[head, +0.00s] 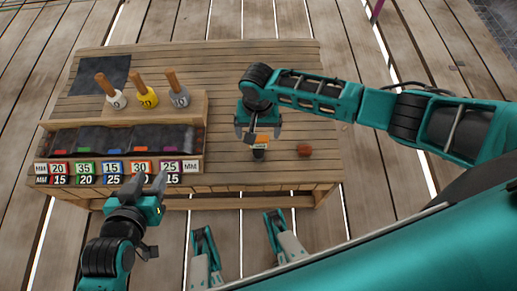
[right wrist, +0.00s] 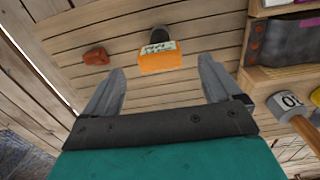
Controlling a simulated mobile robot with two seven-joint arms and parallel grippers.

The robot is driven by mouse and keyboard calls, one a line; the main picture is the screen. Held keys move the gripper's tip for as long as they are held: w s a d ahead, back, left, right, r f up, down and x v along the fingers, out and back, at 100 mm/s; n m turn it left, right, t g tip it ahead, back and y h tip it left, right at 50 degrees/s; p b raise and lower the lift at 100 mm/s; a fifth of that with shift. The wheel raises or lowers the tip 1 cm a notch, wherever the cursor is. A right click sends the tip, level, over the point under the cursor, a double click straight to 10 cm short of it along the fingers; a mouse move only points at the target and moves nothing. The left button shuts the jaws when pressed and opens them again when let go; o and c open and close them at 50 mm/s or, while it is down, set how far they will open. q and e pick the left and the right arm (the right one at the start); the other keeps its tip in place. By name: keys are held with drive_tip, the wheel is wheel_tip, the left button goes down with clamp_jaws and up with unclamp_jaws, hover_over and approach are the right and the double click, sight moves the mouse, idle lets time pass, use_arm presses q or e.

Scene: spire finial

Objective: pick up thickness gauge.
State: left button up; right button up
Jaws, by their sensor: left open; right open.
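The thickness gauge appears to be the small orange-and-dark object on the wooden table; in the head view it (head: 261,146) lies at the right part near the front edge. In the right wrist view its orange body (right wrist: 158,62) with a pale label is plain, with a dark end beyond. My right gripper (head: 258,134) is open and empty at the gauge; in the right wrist view its fingers (right wrist: 160,66) are spread to either side of the orange body, apart from it. My left gripper (head: 149,184) is open and empty at the table's front edge, before the labelled bins.
A reddish-brown block (head: 304,150) lies right of the gauge. A dark mat (head: 98,75) lies back left. The back right tabletop is clear.

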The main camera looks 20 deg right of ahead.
sight(259, 138)
wheel_tip(259, 138, down, 6)
drive_tip(key=b, duration=0.3)
drive_tip(key=shift+w+d+f, duration=0.1)
drive_tip(key=shift+w+f, duration=0.05)
drive_tip(key=shift+f, duration=0.45)
drive_tip(key=shift+c, duration=0.3)
drive_tip(key=c, duration=1.1)
